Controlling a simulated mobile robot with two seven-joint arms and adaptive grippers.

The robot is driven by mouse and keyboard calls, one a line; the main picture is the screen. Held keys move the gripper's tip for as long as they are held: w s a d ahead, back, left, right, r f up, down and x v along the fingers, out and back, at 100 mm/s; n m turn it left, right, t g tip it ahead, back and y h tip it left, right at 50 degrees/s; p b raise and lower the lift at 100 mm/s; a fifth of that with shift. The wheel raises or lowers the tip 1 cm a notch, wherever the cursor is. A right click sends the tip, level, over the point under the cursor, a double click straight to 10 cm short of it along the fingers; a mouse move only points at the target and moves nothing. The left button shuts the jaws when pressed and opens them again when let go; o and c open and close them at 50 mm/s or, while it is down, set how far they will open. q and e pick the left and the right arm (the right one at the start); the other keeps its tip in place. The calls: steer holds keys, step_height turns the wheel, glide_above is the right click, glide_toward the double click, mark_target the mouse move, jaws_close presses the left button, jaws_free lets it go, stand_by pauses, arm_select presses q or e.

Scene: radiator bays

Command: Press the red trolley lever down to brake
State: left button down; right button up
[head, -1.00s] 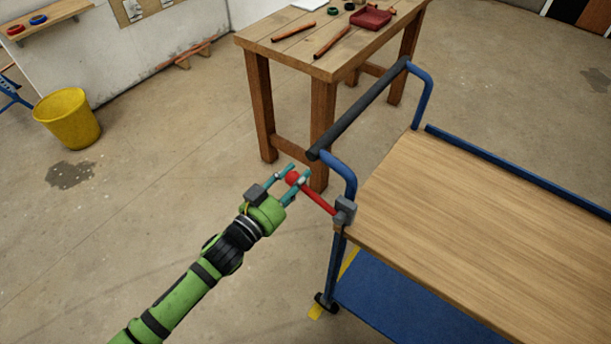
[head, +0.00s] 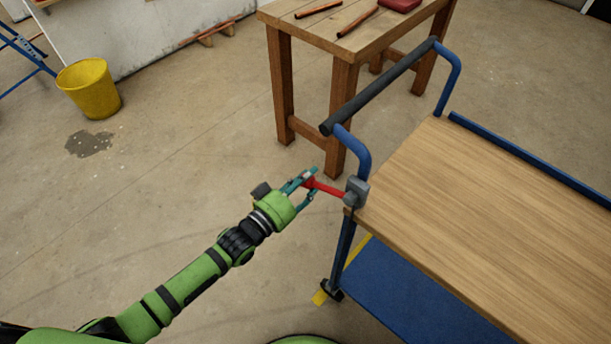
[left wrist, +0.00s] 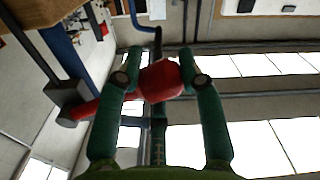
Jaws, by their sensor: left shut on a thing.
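The red lever (head: 328,189) sticks out to the left from a grey block (head: 356,191) at the near left corner of the trolley (head: 480,190). It slopes slightly, with its free end a little higher than the block. My left gripper (head: 308,186) is at the lever's free end, with its fingers shut on it. In the left wrist view the lever's red knob (left wrist: 160,81) sits between the two teal fingers, and the grey block (left wrist: 70,101) shows at the left. My right gripper is not in view.
A yellow bucket (head: 89,88) stands on the floor at the upper left, near a dark stain. The floor left of the trolley is clear.

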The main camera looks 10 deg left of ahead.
arm_select(q)
steer(key=shift+f+n, duration=0.25)
steer(key=shift+n, duration=0.05)
steer(key=c, duration=0.8)
jaws_free()
steer(key=shift+d, duration=0.1)
steer(key=shift+o, duration=0.2)
steer(key=v, duration=1.2)
steer(key=shift+f, duration=0.1)
